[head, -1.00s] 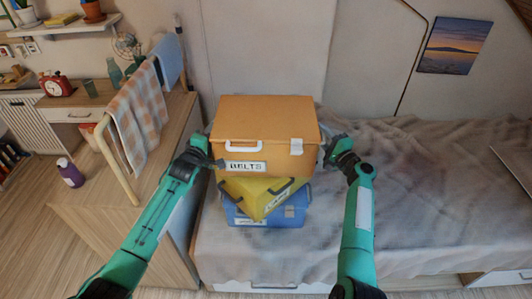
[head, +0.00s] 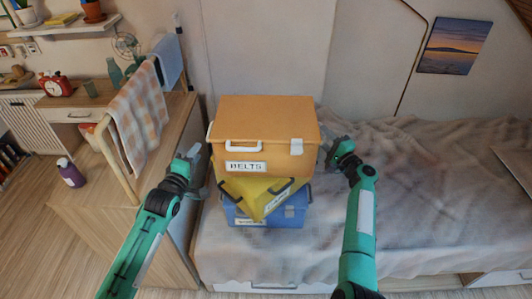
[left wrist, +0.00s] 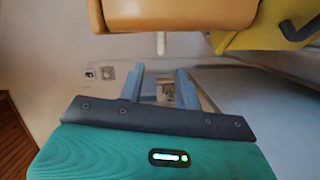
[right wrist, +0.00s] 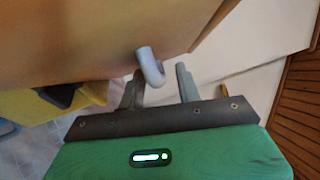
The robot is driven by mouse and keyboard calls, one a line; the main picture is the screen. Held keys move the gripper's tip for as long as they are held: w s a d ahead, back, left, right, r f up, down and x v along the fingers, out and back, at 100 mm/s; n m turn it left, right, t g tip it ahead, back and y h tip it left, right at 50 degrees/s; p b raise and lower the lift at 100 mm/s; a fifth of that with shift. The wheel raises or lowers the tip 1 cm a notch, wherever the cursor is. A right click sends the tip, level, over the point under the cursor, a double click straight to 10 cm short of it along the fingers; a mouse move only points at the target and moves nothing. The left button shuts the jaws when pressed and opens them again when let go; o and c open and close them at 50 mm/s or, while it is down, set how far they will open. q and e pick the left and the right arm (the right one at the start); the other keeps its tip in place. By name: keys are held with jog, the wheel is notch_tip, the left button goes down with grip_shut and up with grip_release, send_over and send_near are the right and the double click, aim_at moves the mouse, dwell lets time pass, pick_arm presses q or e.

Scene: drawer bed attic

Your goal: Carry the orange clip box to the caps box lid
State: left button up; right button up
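The orange clip box (head: 265,122), labelled BELTS, sits on top of a stack, with white handles and clips. Below it is a yellow box (head: 240,191), turned at an angle, and at the bottom a blue box (head: 270,217). The small labels on these two are hard to read, so I cannot tell which is the caps box. My left gripper (head: 196,169) is open and empty, apart from the orange box's left side; its spread fingers show in the left wrist view (left wrist: 160,84). My right gripper (head: 331,148) is open at the orange box's right side, with a white handle (right wrist: 150,66) close to its fingertips.
The stack stands at the front left of a bed with a grey blanket (head: 430,190); the blanket to the right is clear. A wooden cabinet (head: 120,180) with a towel rail (head: 117,165) stands close to my left arm. A wall is behind the bed.

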jog(key=v, duration=1.1)
